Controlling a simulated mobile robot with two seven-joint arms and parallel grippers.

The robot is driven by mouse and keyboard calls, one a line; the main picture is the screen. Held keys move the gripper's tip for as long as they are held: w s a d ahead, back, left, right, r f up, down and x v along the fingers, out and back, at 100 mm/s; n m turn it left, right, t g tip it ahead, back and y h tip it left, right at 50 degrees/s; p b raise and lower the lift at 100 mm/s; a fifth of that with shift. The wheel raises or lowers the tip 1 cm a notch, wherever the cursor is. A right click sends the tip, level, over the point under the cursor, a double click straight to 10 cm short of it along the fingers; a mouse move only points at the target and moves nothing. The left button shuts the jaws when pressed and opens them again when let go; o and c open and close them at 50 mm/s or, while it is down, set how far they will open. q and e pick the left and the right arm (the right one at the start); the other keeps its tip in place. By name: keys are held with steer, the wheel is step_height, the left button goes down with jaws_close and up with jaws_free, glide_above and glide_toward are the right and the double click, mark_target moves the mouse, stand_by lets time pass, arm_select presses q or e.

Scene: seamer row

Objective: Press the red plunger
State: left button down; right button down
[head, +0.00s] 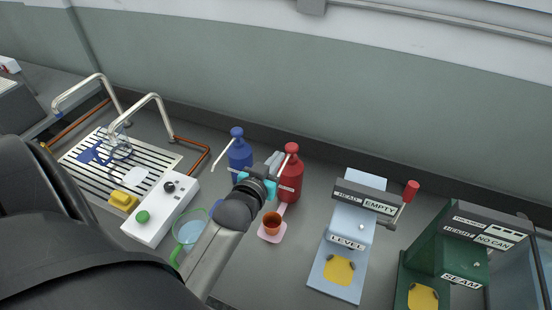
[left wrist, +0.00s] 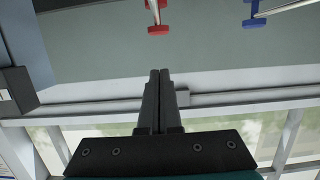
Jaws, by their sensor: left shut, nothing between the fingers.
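The red pump bottle (head: 290,183) stands on the counter, its red plunger (head: 292,147) at the top with a pale spout. My left gripper (head: 275,160) is shut and empty, just left of the red plunger and partly in front of the bottle. I cannot tell whether they touch in the head view. In the left wrist view my shut fingers (left wrist: 160,73) point toward the red plunger (left wrist: 158,29), with a visible gap between them in the picture. My right gripper is not in view.
A blue pump bottle (head: 239,157) stands left of the red one. An orange cup (head: 271,226) sits on a pink mat (head: 272,238) below. A white control box (head: 158,218) and drain rack are left; blue (head: 333,270) and green (head: 412,270) machines stand right.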

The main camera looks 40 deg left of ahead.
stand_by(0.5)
arm_select(q)
steer(key=shift+r+b, duration=0.4)
steer(key=shift+r, duration=0.1)
steer(key=shift+s+r, duration=0.1)
steer(key=shift+r, duration=0.5)
glide_above(289, 146)
steer(key=s+d, duration=0.1)
steer(key=s, duration=0.1)
step_height(289, 146, down, 2)
steer(key=shift+w+f+b, duration=0.1)
steer(key=shift+f+b, duration=0.1)
steer(key=shift+b, duration=0.15)
step_height(289, 146, down, 2)
steer(key=shift+f, duration=0.25)
steer(key=shift+f+b, duration=0.3)
steer(key=shift+f, duration=0.45)
